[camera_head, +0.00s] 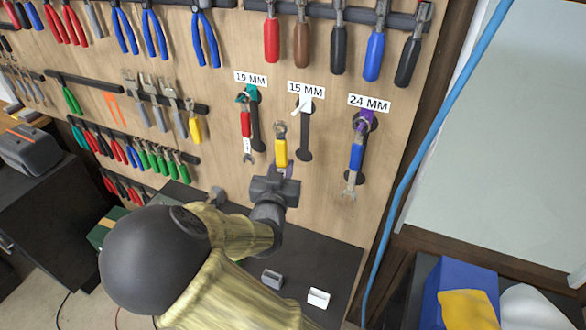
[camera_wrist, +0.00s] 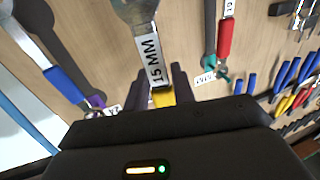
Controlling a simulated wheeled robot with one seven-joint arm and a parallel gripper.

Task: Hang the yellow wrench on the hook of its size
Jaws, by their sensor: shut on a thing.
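My gripper (camera_head: 281,172) is shut on the yellow wrench (camera_head: 281,152), which stands upright before the pegboard with its ring end up. In the wrist view the yellow grip (camera_wrist: 163,97) sits between the fingers, and the tag on the wrench reads 15 MM. The white hook (camera_head: 303,105) under the 15 MM sign (camera_head: 305,88) is empty, with a dark wrench outline below it. The wrench's ring is left of and below this hook, apart from it. The wrench's lower end is hidden behind my gripper in the head view.
A red-handled wrench (camera_head: 245,123) hangs on the teal hook to the left. A blue-handled wrench (camera_head: 355,157) hangs on the purple hook under the 24 MM sign (camera_head: 369,103). A row of screwdrivers (camera_head: 338,45) hangs above. A blue hose (camera_head: 412,160) runs down at the right.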

